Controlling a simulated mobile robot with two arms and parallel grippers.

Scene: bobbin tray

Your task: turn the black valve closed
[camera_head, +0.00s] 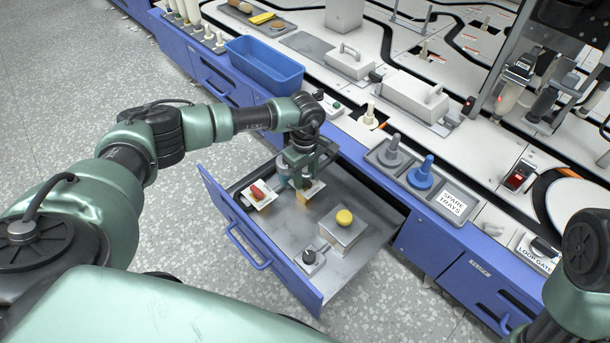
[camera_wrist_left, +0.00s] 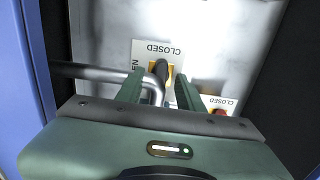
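The black valve handle (camera_wrist_left: 160,72) shows in the left wrist view on a yellow patch of a white placard (camera_wrist_left: 145,52). The placard reads "CLOSED" upside down, with "EN" visible at its left edge. My left gripper (camera_wrist_left: 158,90) is open, its two green fingers on either side of the black handle with gaps visible. I cannot tell if either finger touches it. In the head view my left gripper (camera_head: 301,178) reaches down into the open drawer and hides the valve; part of the placard (camera_head: 314,188) shows beside it. My right gripper is out of view.
A red valve (camera_head: 258,191) on another placard sits close by to the left. The drawer (camera_head: 318,297) also holds a box with a yellow button (camera_head: 344,217) and a black knob (camera_head: 309,257). A grey pipe (camera_wrist_left: 100,71) bends near the fingers. The drawer's front middle is bare.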

